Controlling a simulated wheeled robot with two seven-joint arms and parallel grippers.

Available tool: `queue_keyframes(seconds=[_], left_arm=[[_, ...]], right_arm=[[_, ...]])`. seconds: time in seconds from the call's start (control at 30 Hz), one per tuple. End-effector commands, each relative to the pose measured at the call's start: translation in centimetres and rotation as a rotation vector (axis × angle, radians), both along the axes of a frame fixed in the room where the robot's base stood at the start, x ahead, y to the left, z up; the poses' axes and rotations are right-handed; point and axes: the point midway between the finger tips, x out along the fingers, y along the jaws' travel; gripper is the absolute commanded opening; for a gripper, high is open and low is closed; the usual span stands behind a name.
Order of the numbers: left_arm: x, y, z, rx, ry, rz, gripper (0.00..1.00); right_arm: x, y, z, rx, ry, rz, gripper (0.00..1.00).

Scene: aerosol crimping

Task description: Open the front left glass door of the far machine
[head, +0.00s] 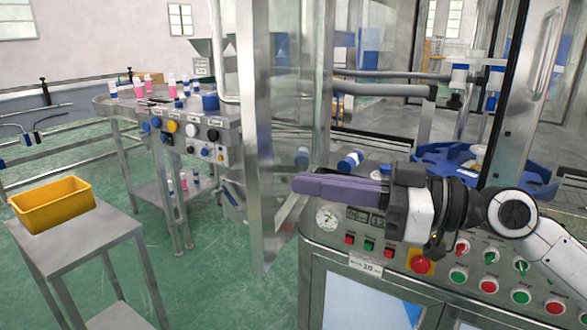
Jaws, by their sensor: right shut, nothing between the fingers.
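The machine has a metal body with a control panel (400,262) on its front. A tall clear glass panel with a metal edge (252,150) stands at its left front corner, angled out past the console. It looks like the left door, swung outward. Another glass door with a long vertical handle (545,62) shows at the upper right. My right gripper (296,184) reaches in from the right above the control panel, its purple fingers shut and empty, pointing left. The tips overlap the glass panel in the picture; I cannot tell whether they touch it. My left gripper is out of view.
A blue star wheel (440,158) and blue-capped bottles are inside the machine. A yellow bin (52,203) sits on a metal stand (75,245) at left. A bench (195,125) with bottles and knobs stands behind. Green floor is open between them.

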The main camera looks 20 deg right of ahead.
Motion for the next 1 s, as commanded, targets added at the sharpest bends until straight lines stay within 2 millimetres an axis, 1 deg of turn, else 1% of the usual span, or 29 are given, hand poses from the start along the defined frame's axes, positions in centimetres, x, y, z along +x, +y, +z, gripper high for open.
queue_keyframes(seconds=[0.03, 0.1, 0.3, 0.47, 0.77, 0.87, 0.97, 1.0], left_arm=[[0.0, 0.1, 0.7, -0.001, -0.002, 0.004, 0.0], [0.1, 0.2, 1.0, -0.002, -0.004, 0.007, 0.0], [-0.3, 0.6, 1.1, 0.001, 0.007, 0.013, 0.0], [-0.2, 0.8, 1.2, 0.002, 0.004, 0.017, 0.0], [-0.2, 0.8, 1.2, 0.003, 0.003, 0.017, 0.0], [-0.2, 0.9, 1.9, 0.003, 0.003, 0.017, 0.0], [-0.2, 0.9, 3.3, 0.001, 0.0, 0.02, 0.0], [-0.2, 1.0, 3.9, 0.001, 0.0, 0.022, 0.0]], right_arm=[[0.4, 0.5, 0.5, 0.004, -0.001, 0.001, 0.0], [0.8, 1.1, 0.5, 0.002, 0.0, 0.002, 0.0], [1.9, 2.3, 0.2, 0.003, 0.0, -0.001, 0.0], [2.1, 2.7, 0.1, 0.002, 0.001, 0.0, 0.0], [2.1, 2.7, 0.0, 0.002, 0.001, 0.0, 0.0], [2.6, 3.2, 0.4, 0.006, 0.001, -0.001, 0.0], [3.7, 4.7, 0.8, 0.011, 0.003, -0.001, 0.0], [4.3, 5.6, 1.0, 0.012, 0.002, -0.001, 0.0]])
